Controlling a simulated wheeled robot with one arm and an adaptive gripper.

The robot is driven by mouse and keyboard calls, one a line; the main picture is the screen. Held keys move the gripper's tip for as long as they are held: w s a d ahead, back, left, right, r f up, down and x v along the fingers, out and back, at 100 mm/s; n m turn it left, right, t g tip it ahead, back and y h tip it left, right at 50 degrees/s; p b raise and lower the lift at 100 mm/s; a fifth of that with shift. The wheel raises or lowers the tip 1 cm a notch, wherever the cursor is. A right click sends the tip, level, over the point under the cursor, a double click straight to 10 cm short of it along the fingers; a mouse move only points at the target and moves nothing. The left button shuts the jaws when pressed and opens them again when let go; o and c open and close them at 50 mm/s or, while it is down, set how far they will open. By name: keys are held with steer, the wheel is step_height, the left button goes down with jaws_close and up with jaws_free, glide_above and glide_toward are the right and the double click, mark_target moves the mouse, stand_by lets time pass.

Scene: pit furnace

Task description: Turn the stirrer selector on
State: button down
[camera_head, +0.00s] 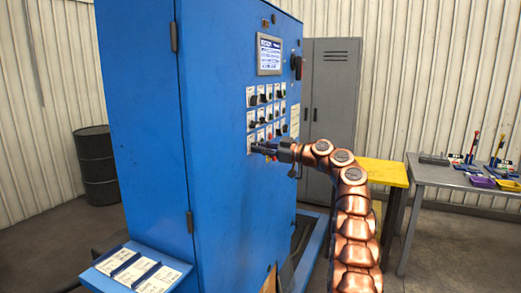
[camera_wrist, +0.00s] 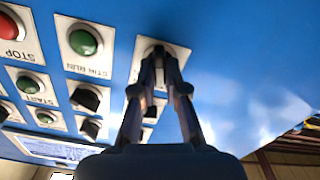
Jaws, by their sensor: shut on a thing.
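My gripper (camera_head: 264,150) reaches the lower left of the button panel on the blue cabinet. In the wrist view my gripper (camera_wrist: 160,54) has its fingertips together over a white plate (camera_wrist: 139,66), beside the green STIR RUN lamp (camera_wrist: 84,41). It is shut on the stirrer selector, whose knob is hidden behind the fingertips. The plate's label and the knob's angle cannot be read. The wrist view shows the panel upside down.
The blue cabinet (camera_head: 140,120) carries rows of buttons and black selectors, with a screen (camera_head: 269,55) above. A red STOP button (camera_wrist: 8,27) and a green START button (camera_wrist: 30,83) are nearby. A yellow stand (camera_head: 382,171) and a grey table (camera_head: 455,177) stand to the right.

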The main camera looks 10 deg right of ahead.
steer(key=shift+w+f+m+p, duration=0.1)
steer(key=shift+m+p, duration=0.65)
steer(key=shift+m, duration=4.15)
steer(key=c, duration=1.2)
jaws_free()
steer(key=shift+c, duration=0.2)
steer(key=shift+o, duration=0.2)
steer(key=shift+d, duration=0.1)
